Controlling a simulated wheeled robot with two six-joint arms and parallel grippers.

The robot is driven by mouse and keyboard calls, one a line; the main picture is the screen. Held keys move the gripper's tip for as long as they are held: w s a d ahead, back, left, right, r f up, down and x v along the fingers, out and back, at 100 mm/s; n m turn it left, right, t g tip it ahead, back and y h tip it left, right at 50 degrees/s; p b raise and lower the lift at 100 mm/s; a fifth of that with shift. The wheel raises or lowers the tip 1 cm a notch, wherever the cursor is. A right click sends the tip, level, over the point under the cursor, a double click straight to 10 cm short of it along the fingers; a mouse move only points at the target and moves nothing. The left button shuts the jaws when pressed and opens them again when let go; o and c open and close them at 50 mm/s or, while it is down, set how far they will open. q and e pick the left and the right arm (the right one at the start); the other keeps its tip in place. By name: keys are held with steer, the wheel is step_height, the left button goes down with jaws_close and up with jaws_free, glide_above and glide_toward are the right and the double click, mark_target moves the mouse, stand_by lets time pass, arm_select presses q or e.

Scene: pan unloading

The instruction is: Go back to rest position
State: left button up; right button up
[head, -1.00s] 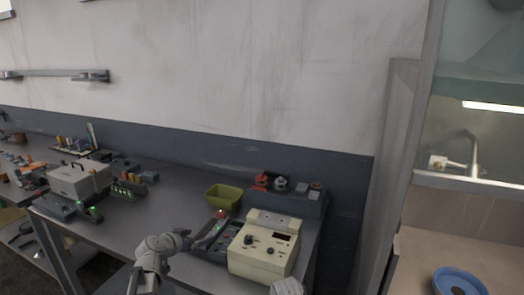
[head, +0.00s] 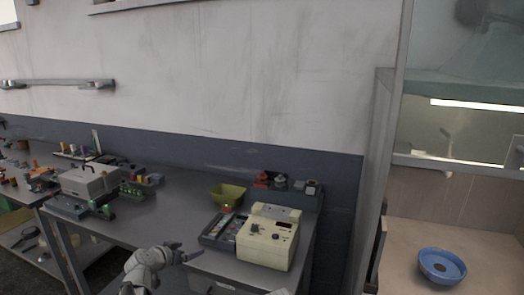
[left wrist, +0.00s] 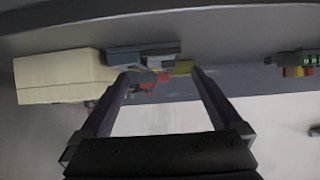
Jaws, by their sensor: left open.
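My left gripper (head: 187,255) is in front of the grey workbench (head: 170,205), near its front edge, left of the cream control box (head: 266,238). In the left wrist view its two fingers (left wrist: 164,72) stand wide apart with nothing between them. That view is upside down; the cream box (left wrist: 62,75) shows at its left. A pan is not clearly seen in the gripper. Only a small pale part of my right arm shows at the bottom edge of the head view; its gripper is out of view.
A yellow-green bin (head: 228,194) stands behind the cream box. A grey case (head: 90,180) and small parts are at the left of the bench. At the right, a blue bowl (head: 441,266) sits on a pale surface inside a glass-fronted cabinet (head: 470,100).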

arm_select(q)
steer(key=s+d+f+g, duration=0.5)
steer(key=s+d+f, duration=0.25)
steer(key=s, duration=0.25)
steer(key=s+d+f+n+g+y, duration=0.1)
steer(key=s+f+n+g+y, duration=0.15)
steer(key=s, duration=0.45)
steer(key=s+f+n+g+y, duration=0.1)
steer(key=s+g, duration=0.2)
steer(key=s, duration=0.3)
steer(key=s+d+m+g+y+p, duration=0.1)
steer(key=s+d+m+y, duration=0.1)
steer(key=s+d, duration=0.4)
steer(key=d+m, duration=0.1)
steer(key=d, duration=0.3)
steer(key=shift+s+d+r, duration=0.3)
steer(key=shift+s+r, duration=0.05)
arm_select(e)
steer(key=shift+w+r, duration=0.1)
steer(key=shift+r, duration=0.4)
